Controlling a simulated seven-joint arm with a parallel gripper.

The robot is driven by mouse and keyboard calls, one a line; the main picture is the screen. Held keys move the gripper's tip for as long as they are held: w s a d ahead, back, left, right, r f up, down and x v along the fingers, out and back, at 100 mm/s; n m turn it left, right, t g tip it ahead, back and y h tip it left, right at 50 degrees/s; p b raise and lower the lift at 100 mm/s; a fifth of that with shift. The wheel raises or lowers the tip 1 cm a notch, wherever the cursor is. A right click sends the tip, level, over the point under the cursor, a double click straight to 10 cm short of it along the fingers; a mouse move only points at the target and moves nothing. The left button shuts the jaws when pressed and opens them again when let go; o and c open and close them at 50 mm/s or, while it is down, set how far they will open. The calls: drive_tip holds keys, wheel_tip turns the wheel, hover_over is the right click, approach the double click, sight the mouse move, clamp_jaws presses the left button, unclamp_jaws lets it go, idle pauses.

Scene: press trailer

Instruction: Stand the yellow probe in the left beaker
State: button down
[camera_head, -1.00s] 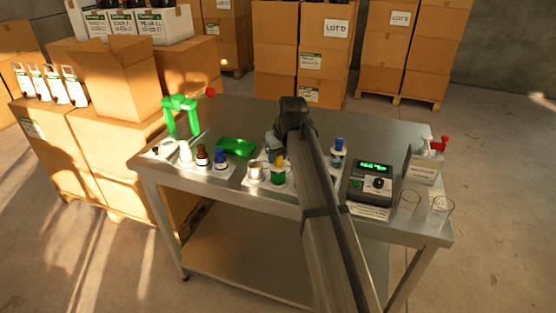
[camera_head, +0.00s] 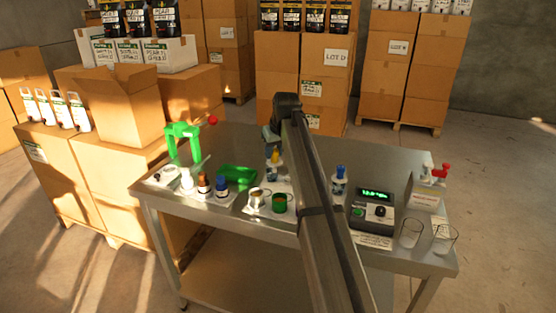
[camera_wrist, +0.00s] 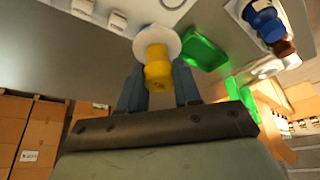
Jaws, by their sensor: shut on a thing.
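The yellow probe (camera_head: 274,158) is held in my gripper (camera_head: 270,148), above the table and just behind the cups. In the wrist view the probe's yellow top and a white collar (camera_wrist: 164,41) show between the two fingers of my gripper (camera_wrist: 158,88), which are shut on it. Its lower end is hard to make out. Two clear glass beakers stand at the table's right front corner: the left beaker (camera_head: 411,234) and the right beaker (camera_head: 445,239). They are well to the right of my gripper, beyond my arm.
A blue-capped probe (camera_head: 339,181) and a meter with a lit display (camera_head: 374,211) stand between my arm and the beakers. A red-capped bottle (camera_head: 435,178) is behind the beakers.

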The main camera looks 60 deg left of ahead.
drive_tip(key=w+a, duration=0.2)
drive_tip(key=a, duration=0.5)
drive_tip(key=shift+w+f, duration=0.1)
drive_tip(key=shift+f, duration=2.35)
drive_tip(key=shift+f, duration=0.6)
drive_tip(key=c, duration=1.1)
unclamp_jaws()
drive_tip(key=shift+v, duration=5.5)
drive_tip(key=shift+r, duration=4.45)
